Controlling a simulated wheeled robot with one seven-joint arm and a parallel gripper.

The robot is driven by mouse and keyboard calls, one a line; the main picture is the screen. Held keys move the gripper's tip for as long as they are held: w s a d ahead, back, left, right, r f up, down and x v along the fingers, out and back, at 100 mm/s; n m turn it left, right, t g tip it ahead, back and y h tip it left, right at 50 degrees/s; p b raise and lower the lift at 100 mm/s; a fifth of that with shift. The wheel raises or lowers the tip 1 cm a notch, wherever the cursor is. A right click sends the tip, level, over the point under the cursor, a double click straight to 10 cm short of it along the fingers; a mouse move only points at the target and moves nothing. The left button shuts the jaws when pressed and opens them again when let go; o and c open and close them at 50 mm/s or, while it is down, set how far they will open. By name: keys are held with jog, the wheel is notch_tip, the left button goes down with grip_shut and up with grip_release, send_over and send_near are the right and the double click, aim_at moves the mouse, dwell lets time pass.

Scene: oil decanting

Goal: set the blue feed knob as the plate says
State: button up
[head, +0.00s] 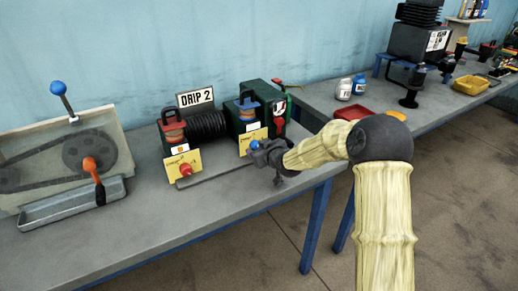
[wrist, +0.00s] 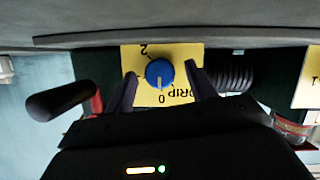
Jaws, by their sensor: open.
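The white plate (head: 195,97) behind the machines reads "DRIP 2". The blue knob (head: 256,145) sits on the front of the right green unit, on a yellow panel (wrist: 185,55) marked DRIP, shown upside down in the wrist view. In that view the knob (wrist: 159,70) has a pale pointer line toward the 0; a 2 shows on the opposite side. My gripper (wrist: 161,73) is open, with one finger on each side of the knob. Small gaps seem to show between fingers and knob; contact is hard to tell.
A second unit with a red knob (head: 186,169) on its yellow panel stands left, joined by a black ribbed hose (head: 207,126). A belt machine (head: 60,160) stands far left. The bench front is mostly clear.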

jog(key=shift+w, duration=0.1)
jog(key=shift+c, duration=0.5)
jog(key=c, duration=0.9)
jog(key=shift+p, duration=0.3)
jog(key=m+y+p, duration=0.1)
jog(key=p, duration=0.1)
jog(key=m+g+p, duration=0.1)
jog(key=m, duration=0.1)
jog(key=shift+w+d+r+y+p, duration=0.15)
jog(key=shift+d+y+p, duration=0.05)
jog(key=shift+y+p, duration=0.2)
jog(key=shift+f+m+g+y+p, duration=0.2)
jog(key=shift+m+g+y+p, duration=0.4)
jog(key=shift+m+p, duration=0.5)
jog(key=o, duration=1)
